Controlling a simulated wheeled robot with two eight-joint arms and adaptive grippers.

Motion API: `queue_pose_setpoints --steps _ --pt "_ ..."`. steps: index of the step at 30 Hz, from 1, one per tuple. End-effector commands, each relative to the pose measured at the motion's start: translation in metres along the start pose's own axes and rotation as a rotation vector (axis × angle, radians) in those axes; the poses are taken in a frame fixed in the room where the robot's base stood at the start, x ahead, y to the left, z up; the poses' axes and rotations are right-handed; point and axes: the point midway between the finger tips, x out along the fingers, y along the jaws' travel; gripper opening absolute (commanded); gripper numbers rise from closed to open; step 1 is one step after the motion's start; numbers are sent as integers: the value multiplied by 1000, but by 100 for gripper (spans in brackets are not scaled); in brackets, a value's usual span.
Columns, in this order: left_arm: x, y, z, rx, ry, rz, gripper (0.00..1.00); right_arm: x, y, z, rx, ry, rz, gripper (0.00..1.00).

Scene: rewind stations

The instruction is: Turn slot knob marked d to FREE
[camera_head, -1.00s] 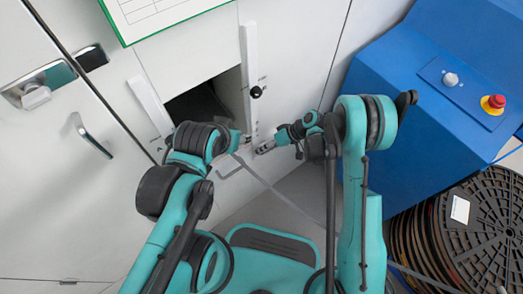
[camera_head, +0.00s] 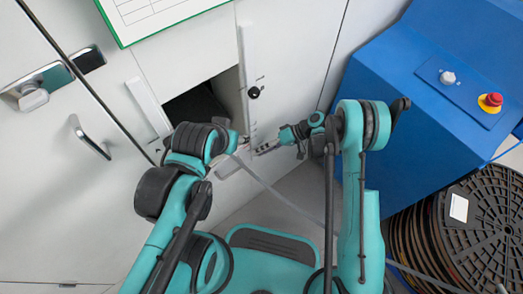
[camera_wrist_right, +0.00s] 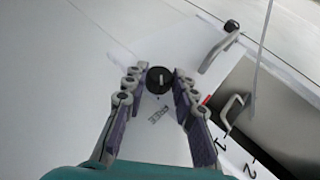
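In the right wrist view a round black knob (camera_wrist_right: 159,80) with a pale pointer line sits on the white panel. Small print (camera_wrist_right: 160,114) beside it is too blurred to read. My right gripper (camera_wrist_right: 158,84) is open, its fingers on either side of the knob with gaps showing. In the head view the right gripper (camera_head: 262,149) is at the panel by the opening. A black knob (camera_head: 254,92) shows higher on the panel there; I cannot tell if it is the same one. My left gripper (camera_head: 238,141) is mostly hidden by its arm. No letter d is readable.
A dark opening (camera_head: 195,103) lies left of the panel. A blue cabinet (camera_head: 385,110) with a red button (camera_head: 493,99) and a cable reel (camera_head: 485,230) stand at the right.

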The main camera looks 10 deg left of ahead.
Motion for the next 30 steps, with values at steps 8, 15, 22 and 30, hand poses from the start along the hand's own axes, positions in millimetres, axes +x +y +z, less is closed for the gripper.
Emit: queue_pose_setpoints --steps 8,15,22,30 --pt "0 0 0 0 0 0 48 0 0 0 0 0 1 48" --pt "0 0 0 0 0 0 48 -10 0 0 1 2 1 48" --pt "0 0 0 0 0 0 48 -57 1 0 2 3 2 48" --pt "0 0 0 0 0 0 48 -106 1 0 1 1 2 48"
